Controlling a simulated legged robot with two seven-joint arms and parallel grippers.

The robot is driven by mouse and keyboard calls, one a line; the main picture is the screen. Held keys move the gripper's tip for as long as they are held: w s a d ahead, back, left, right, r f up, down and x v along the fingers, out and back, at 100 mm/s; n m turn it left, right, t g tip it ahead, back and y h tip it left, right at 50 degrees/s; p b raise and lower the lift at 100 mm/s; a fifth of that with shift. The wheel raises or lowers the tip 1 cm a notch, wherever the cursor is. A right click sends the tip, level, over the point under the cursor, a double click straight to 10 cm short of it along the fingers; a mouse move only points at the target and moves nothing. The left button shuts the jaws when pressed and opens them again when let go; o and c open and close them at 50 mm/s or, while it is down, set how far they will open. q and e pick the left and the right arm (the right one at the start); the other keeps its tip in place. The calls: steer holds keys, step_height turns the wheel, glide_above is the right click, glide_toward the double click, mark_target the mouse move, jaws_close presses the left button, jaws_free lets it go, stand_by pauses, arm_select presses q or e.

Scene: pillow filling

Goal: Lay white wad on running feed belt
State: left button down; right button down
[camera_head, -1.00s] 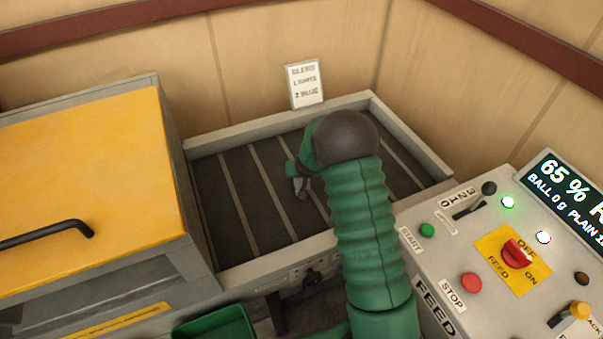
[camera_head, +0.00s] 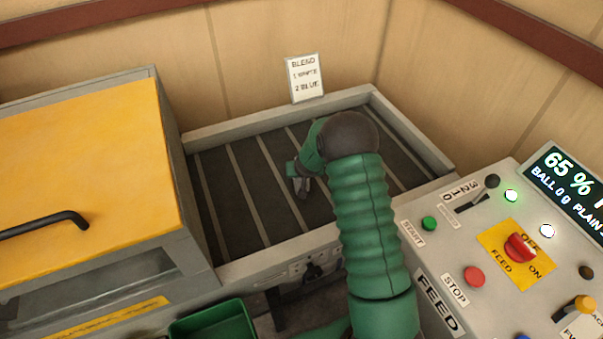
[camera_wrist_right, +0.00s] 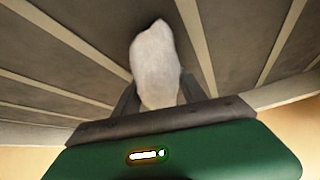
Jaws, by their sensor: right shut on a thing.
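The white wad (camera_wrist_right: 155,62) is a pale, soft lump between the two dark fingers of my right gripper (camera_wrist_right: 159,93) in the right wrist view. It stands out past the fingertips, over dark belt with light slats. In the head view my right gripper (camera_head: 302,187) is over the middle of the feed belt (camera_head: 225,205), and the wad is not discernible there. I cannot tell whether the wad touches the belt. The belt is dark with pale cross slats inside a grey frame. My left gripper is out of view.
A yellow-lidded machine (camera_head: 95,170) stands at the belt's left end. A control panel (camera_head: 445,235) with buttons, a red feed knob (camera_head: 520,247) and a lit display (camera_head: 570,190) is at right. A blend card (camera_head: 304,79) stands behind the belt. A green bin (camera_head: 215,322) is in front.

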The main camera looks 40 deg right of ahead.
steer(key=c, duration=0.6)
jaws_free()
steer(key=shift+c, duration=0.2)
steer(key=shift+r, duration=0.1)
steer(key=shift+r+p, duration=0.35)
steer(key=shift+p, duration=0.1)
steer(key=shift+r+p, duration=0.55)
steer(key=shift+r, duration=0.05)
steer(key=v, duration=1.1)
steer(key=shift+s+p, duration=0.25)
steer(key=shift+p, duration=0.05)
steer(key=shift+a+r, duration=0.1)
